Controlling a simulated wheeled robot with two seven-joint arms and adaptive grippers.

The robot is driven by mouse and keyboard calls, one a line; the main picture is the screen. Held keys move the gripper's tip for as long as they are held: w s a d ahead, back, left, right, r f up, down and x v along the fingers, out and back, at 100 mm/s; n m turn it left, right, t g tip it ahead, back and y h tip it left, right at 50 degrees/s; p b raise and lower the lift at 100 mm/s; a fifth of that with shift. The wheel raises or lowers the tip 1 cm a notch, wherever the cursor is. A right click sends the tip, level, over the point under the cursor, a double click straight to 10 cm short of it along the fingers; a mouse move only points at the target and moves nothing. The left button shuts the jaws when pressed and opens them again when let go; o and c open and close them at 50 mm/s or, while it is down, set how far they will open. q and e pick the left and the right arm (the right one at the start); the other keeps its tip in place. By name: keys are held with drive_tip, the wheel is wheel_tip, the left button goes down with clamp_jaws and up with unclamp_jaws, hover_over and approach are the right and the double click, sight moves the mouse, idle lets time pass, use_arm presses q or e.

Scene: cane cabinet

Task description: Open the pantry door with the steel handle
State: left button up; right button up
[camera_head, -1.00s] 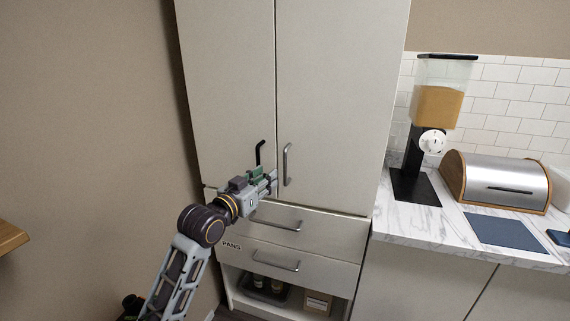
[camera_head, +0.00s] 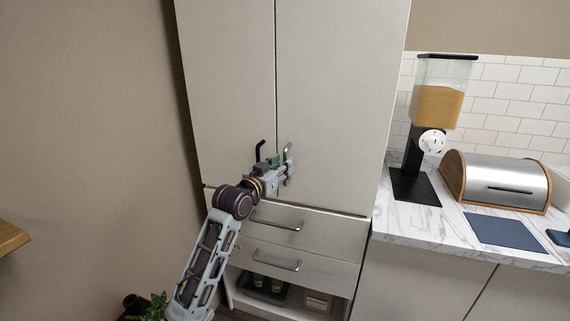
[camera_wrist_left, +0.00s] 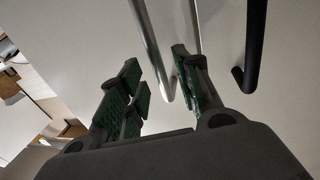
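The pantry door (camera_head: 340,100) is the right one of two tall pale doors and looks closed. Its steel handle (camera_head: 289,149) is an upright bar near the door's left edge. My left gripper (camera_head: 285,174) is at the lower part of this handle. In the left wrist view the steel handle (camera_wrist_left: 149,45) reaches down between the green-padded fingers (camera_wrist_left: 160,92), which are apart, with gaps beside the bar. The black handle (camera_head: 259,149) of the left door (camera_head: 228,90) stands close by; it shows outside the fingers in the wrist view (camera_wrist_left: 255,45). My right gripper is not in view.
Below the doors are two drawers with steel handles (camera_head: 277,222) and an open shelf holding a box (camera_head: 318,301). A marble counter (camera_head: 405,220) on the right carries a dispenser (camera_head: 437,105) and a bread box (camera_head: 510,180). A wall is on the left.

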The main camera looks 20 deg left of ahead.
use_arm(q)
drive_tip(key=shift+x, duration=1.4)
